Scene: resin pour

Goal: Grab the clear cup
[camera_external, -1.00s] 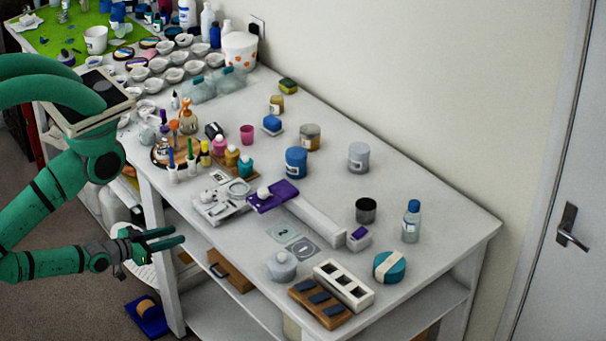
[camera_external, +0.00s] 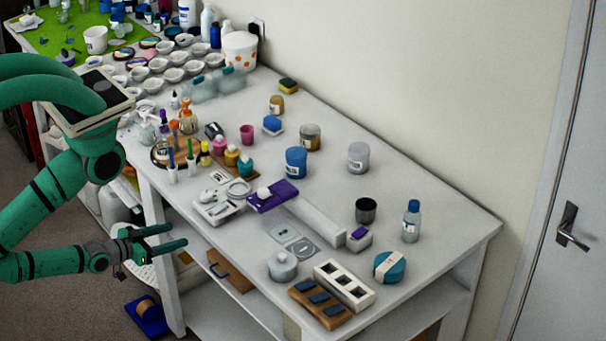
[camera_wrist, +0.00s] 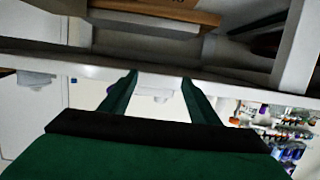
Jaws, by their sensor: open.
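My gripper (camera_external: 179,235) is open and empty, beside the front left edge of the white table in the external view. Its two green fingers point right, and they also show in the wrist view (camera_wrist: 159,80) with nothing held between them. A greyish see-through cup (camera_external: 358,158) stands upright near the back of the table, well away from my gripper. I cannot tell for certain that it is the clear cup. A pale translucent lidded jar (camera_external: 282,266) stands near the front edge. In the wrist view no cup can be made out clearly.
The white table (camera_external: 420,265) has a lower shelf with a brown box (camera_external: 230,272). A blue cup (camera_external: 296,163), a dark cup (camera_external: 366,210) and a bottle (camera_external: 411,222) stand on top. Moulds (camera_external: 344,285) lie near the front. Bottles and tools crowd the left part.

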